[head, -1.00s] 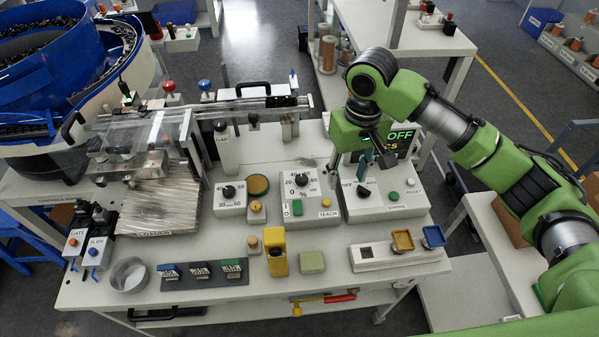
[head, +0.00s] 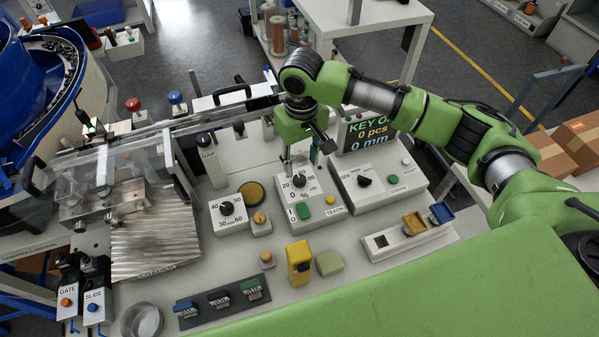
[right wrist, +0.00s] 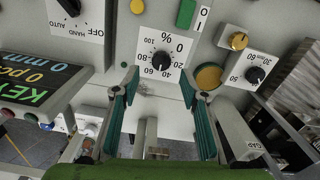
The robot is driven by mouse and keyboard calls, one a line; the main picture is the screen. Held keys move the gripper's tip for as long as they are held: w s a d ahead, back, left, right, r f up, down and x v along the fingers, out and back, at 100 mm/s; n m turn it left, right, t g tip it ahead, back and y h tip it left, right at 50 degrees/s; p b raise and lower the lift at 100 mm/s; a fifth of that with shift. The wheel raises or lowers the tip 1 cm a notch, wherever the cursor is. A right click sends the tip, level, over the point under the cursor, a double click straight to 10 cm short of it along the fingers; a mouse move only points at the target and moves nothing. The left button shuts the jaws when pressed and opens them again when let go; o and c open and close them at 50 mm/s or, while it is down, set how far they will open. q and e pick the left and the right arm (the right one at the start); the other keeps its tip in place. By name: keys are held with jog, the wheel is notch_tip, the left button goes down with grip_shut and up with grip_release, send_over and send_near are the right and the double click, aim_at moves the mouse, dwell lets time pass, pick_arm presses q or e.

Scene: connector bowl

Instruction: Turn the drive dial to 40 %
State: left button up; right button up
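The drive dial (head: 299,181) is a black knob on a white plate with a % scale, on a light grey box on the bench. In the right wrist view the dial (right wrist: 161,62) shows upside down with its numbers around it; I cannot make out its pointer setting surely. My right gripper (head: 300,158) is above and just behind the dial, pointing down. In the right wrist view its teal-padded fingers (right wrist: 160,84) are spread apart with nothing between them, and the dial lies just beyond the gap. My left gripper is not in view.
A gap post (head: 212,160) stands to the left. A yellow block (head: 299,262) sits at the front.

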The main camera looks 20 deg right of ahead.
aim_at(300, 179)
jog(key=f, duration=0.5)
jog(key=shift+w+a+f+p, duration=0.1)
jog(key=shift+a+f+p, duration=0.1)
jog(key=shift+f+p, duration=0.2)
jog(key=shift+f, duration=0.5)
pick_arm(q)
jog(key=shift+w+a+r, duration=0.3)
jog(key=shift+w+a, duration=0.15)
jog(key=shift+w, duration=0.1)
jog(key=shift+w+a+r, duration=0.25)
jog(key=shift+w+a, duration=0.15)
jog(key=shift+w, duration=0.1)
pick_arm(e)
jog(key=c, duration=1.1)
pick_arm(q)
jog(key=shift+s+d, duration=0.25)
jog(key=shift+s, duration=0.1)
